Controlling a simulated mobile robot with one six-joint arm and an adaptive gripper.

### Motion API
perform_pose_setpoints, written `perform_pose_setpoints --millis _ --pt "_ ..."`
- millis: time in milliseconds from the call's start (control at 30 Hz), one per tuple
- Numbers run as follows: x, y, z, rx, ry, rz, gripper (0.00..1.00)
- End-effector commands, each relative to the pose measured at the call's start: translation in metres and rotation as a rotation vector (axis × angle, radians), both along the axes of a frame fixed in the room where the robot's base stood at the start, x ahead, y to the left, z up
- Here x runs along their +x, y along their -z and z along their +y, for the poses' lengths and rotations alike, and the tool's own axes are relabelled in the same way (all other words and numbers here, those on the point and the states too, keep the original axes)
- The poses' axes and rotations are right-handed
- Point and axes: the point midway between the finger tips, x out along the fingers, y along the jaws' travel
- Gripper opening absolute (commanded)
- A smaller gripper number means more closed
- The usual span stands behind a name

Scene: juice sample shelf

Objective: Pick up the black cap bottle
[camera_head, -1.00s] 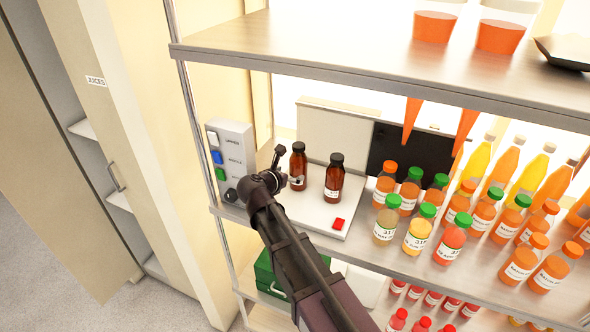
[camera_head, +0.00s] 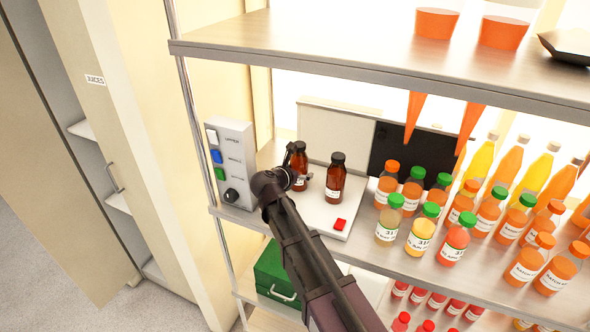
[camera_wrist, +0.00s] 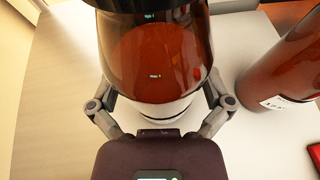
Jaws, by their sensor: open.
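Two brown bottles with black caps stand on a white device plate on the middle shelf. The left black cap bottle (camera_head: 300,163) is partly hidden by my gripper (camera_head: 293,172), which is at its near left side. In the wrist view this left bottle (camera_wrist: 155,60) fills the upper middle, and my gripper (camera_wrist: 157,108) is open with a finger on each side of it.
A grey panel with coloured buttons (camera_head: 232,165) stands left of the bottles. A red button (camera_head: 340,224) is on the white plate (camera_head: 317,216). Several juice bottles (camera_head: 411,190) crowd the shelf to the right. The upper shelf (camera_head: 380,66) hangs above.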

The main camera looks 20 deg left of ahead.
Motion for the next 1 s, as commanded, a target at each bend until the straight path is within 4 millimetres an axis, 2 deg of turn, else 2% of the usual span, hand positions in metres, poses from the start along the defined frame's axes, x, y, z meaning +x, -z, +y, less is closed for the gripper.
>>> perform_pose_setpoints --millis 467,567,700,767,1000 --pt "0.0000 -0.0003 -0.0006 0.001 0.001 0.000 1.00" --pt "0.0000 -0.0004 -0.0007 0.001 0.001 0.000 0.76" --pt "0.0000 -0.0002 -0.0009 0.001 0.001 0.000 0.35" --pt "0.0001 -0.0002 -0.0010 0.001 0.001 0.001 0.19" --pt "0.0003 -0.0005 -0.0012 0.000 0.002 0.000 0.19"
